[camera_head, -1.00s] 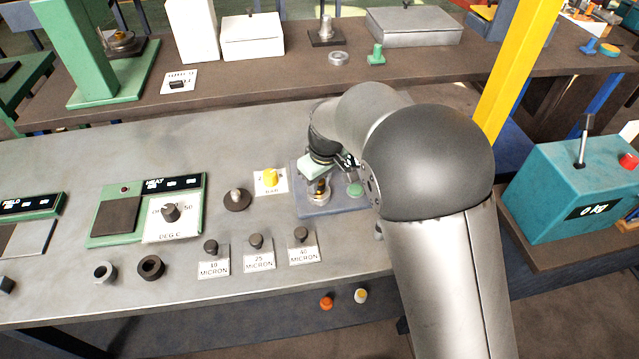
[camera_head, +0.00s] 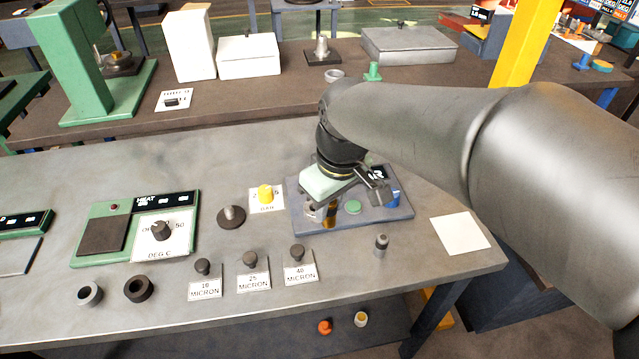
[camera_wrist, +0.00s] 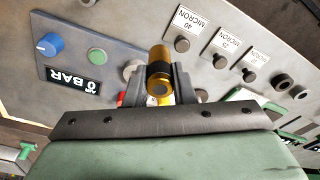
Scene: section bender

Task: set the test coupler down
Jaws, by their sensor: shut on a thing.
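The test coupler is probably the brass cylinder with a dark band (camera_wrist: 159,62), seen in the wrist view between the fingers of my gripper (camera_wrist: 160,84). My gripper is shut on it. In the head view my gripper (camera_head: 325,208) is over the left part of the blue-grey air panel (camera_head: 375,223), with the brass piece (camera_head: 329,217) just below its fingers. I cannot tell whether the coupler touches the panel. The panel has a green button (camera_head: 353,207), a blue knob (camera_head: 393,197) and a display, which reads 0 BAR in the wrist view.
A yellow knob (camera_head: 265,194) and a dark round base with a post (camera_head: 231,216) stand left of the panel. Several micron-labelled pegs (camera_head: 249,259) stand in front. A small dark peg (camera_head: 381,245) and a bare white card (camera_head: 460,233) lie to the right.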

